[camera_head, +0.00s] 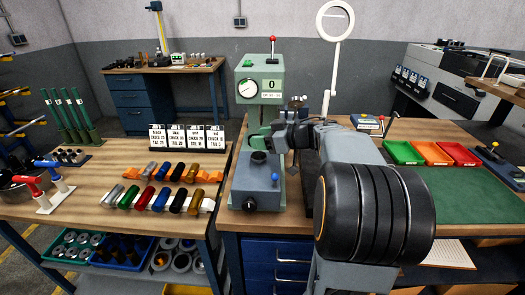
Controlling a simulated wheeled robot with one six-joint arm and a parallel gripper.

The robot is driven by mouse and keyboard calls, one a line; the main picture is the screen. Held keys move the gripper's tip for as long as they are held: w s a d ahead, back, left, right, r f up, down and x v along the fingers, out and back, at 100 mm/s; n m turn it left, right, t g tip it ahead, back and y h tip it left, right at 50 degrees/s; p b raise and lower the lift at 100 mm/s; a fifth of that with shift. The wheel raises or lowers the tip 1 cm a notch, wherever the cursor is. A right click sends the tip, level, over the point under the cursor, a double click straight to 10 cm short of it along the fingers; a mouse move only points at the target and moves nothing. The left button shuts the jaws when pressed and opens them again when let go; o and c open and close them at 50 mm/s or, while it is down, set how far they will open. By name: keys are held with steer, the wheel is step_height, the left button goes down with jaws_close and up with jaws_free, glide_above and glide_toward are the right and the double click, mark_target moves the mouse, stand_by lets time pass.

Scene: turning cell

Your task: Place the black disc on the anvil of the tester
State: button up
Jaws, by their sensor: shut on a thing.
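The tester (247,88) is a green upright machine with a round dial and a red-topped lever, on the wooden bench in the middle. Its grey base (262,188) has a blue knob. A small dark round part stands on the base below the head, and I cannot tell whether it is the anvil. My gripper (272,135) is at the tester, just below its head, seen from behind. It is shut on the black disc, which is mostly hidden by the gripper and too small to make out. Contact between disc and anvil cannot be seen.
A ring magnifier (335,22) on a white stand rises behind my arm. Green, orange and red trays (432,153) stand to the right by a green mat (470,200). The left bench holds a rack of coloured cylinders (160,198) and number cards (187,137).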

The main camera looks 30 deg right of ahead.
mark_target(263, 157)
steer(key=shift+w+d+f, duration=0.45)
steer(key=shift+f, duration=0.3)
steer(key=shift+f+b, duration=0.35)
steer(key=shift+f, duration=1.2)
steer(key=shift+f, duration=0.15)
steer(key=o, duration=1)
steer(key=shift+o, duration=0.2)
steer(key=shift+w, duration=0.1)
steer(key=shift+s+d+r, duration=0.2)
steer(key=shift+r, duration=0.05)
steer(key=v, duration=1.1)
steer(key=shift+s, duration=0.2)
steer(key=shift+d, duration=0.1)
